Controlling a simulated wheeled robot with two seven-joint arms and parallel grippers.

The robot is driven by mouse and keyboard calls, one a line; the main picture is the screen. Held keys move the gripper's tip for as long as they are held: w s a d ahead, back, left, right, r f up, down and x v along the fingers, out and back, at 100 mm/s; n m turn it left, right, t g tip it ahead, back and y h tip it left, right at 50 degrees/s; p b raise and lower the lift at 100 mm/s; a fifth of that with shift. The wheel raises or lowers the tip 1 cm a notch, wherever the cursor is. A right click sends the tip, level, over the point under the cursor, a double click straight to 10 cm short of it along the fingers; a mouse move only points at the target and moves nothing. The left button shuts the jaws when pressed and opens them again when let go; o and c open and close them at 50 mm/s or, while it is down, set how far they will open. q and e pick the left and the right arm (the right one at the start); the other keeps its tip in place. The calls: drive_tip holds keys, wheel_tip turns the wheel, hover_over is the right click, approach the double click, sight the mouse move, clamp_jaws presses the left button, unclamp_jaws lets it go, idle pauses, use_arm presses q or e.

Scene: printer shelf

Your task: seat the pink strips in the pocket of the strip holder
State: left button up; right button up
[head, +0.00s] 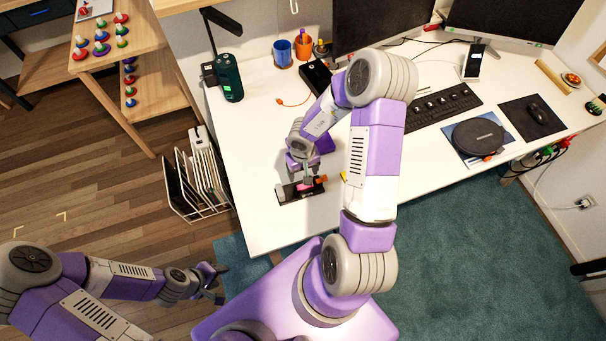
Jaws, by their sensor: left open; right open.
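The strip holder (288,194), a small black block, lies on the white desk near its left front edge. The pink strips (305,187) show as a small pink patch at the holder, under my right gripper; at this size I cannot tell whether they sit fully in the pocket. My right gripper (309,181) is open, directly above the holder and close around the pink patch, and its fingers partly cover it. My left gripper (217,284) is open and empty, low at the left, over the floor and away from the desk.
The white desk (262,150) is clear left of the holder. Behind stand a dark green cylinder (229,78), a blue cup (282,52) and an orange cup (303,46). A keyboard (440,106) lies to the right. A wire rack (200,183) stands on the floor left of the desk.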

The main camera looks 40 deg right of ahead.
drive_tip(key=s+a+f+y, duration=0.1)
drive_tip(key=s+a, duration=0.2)
drive_tip(key=a, duration=0.3)
drive_tip(key=s+a+f+y, duration=0.1)
drive_tip(key=s+a+f, duration=0.1)
drive_tip(key=a, duration=0.5)
drive_tip(key=s+a+f+n+y, duration=0.1)
drive_tip(key=s+a+f+y, duration=0.1)
drive_tip(key=s+a, duration=0.2)
drive_tip(key=shift+s+a+p, duration=0.1)
drive_tip(key=shift+a+p, duration=0.3)
drive_tip(key=shift+a, duration=1.1)
drive_tip(key=shift+f, duration=0.1)
